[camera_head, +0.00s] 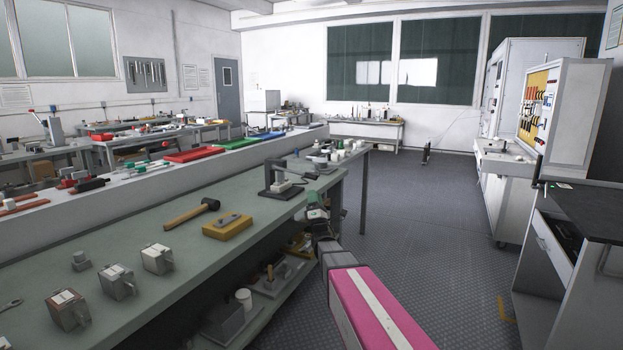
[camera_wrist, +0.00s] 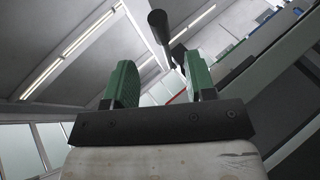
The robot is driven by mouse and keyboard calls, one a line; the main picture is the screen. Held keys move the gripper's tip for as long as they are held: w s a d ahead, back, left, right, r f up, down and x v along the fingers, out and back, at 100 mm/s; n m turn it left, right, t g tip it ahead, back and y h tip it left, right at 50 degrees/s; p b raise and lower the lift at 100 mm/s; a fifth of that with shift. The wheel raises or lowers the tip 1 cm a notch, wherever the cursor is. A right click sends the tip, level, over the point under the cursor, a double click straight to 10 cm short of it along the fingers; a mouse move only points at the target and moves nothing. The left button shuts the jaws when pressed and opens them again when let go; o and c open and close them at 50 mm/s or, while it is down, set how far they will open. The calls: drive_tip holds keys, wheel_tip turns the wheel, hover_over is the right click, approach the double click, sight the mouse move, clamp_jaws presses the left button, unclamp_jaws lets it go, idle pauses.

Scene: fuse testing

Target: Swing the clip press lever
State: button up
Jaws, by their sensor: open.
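The clip press (camera_head: 270,180) is a black upright frame on a base with a white block, near the right end of the green workbench. Its black lever (camera_head: 309,177) sticks out to the right over the bench edge. My gripper (camera_head: 317,203) is just below the lever handle at the bench edge, pointing up. In the wrist view its two green-padded fingers (camera_wrist: 159,60) stand apart and empty. A dark rounded handle (camera_wrist: 158,26), which looks like the lever's end, shows beyond the fingertips, roughly between them. I cannot tell whether a finger touches it.
A mallet (camera_head: 193,212) and a yellow block with a grey part (camera_head: 228,227) lie left of the press. Several small metal boxes (camera_head: 117,281) stand at the near left. A lower shelf (camera_head: 250,303) holds more items. The floor (camera_head: 430,210) to the right is clear.

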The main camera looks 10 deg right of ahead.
sight(311, 177)
drive_tip(key=x, duration=0.9)
clamp_jaws()
